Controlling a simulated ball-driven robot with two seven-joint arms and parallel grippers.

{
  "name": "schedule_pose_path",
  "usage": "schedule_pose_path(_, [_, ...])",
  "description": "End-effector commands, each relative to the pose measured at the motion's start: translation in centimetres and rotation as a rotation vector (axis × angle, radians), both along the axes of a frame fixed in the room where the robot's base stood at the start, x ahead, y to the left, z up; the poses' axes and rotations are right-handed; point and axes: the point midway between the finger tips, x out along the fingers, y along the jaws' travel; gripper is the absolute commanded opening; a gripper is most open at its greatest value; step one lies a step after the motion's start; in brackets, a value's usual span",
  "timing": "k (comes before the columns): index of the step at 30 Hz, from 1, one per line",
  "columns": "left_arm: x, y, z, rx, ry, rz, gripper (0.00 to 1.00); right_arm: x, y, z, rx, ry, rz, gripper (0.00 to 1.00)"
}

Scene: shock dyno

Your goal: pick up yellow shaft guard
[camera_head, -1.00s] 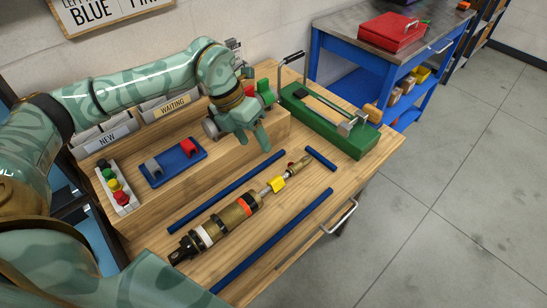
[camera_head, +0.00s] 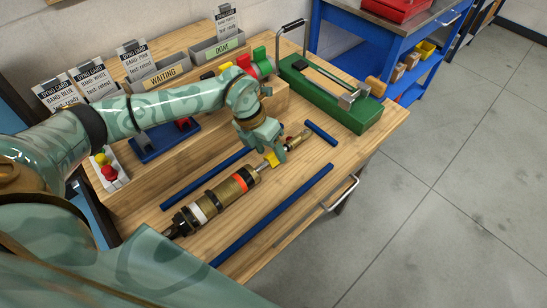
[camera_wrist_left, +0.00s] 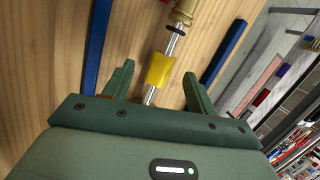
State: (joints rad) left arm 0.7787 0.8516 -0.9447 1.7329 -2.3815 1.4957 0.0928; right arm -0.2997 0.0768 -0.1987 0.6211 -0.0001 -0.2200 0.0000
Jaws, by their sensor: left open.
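The yellow shaft guard (camera_head: 271,159) sits around the thin silver rod of the shock absorber (camera_head: 222,192), which lies on the wooden bench. In the left wrist view the guard (camera_wrist_left: 160,71) is a small yellow sleeve on the rod, ahead of and between the two fingers. My left gripper (camera_head: 277,153) is right above the guard in the head view and partly hides the rod. Its fingers also show in the left wrist view (camera_wrist_left: 157,88), spread apart with nothing gripped. My right gripper is not seen.
Blue bars flank the shock: one behind (camera_head: 207,180), one in front (camera_head: 272,216) and a short one (camera_head: 321,133) past its end. A green fixture (camera_head: 328,107) stands behind on the right. Card bins (camera_head: 160,81) and a blue tray (camera_head: 150,149) are on the raised shelf.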

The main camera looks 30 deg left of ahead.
Motion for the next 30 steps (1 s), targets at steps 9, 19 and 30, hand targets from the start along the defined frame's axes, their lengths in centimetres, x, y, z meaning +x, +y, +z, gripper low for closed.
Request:
schedule_pose_path(9, [0.13, -0.43, -1.28, 0.000, -0.001, 0.000, 0.54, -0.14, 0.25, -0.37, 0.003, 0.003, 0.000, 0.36])
schedule_pose_path(19, [0.12, -0.41, -1.29, 0.000, 0.000, 0.000, 0.04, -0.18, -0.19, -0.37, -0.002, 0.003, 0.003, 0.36])
schedule_pose_path(30, [0.08, -0.43, -1.25, 0.000, 0.001, 0.000, 0.03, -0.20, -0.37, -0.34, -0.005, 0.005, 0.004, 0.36])
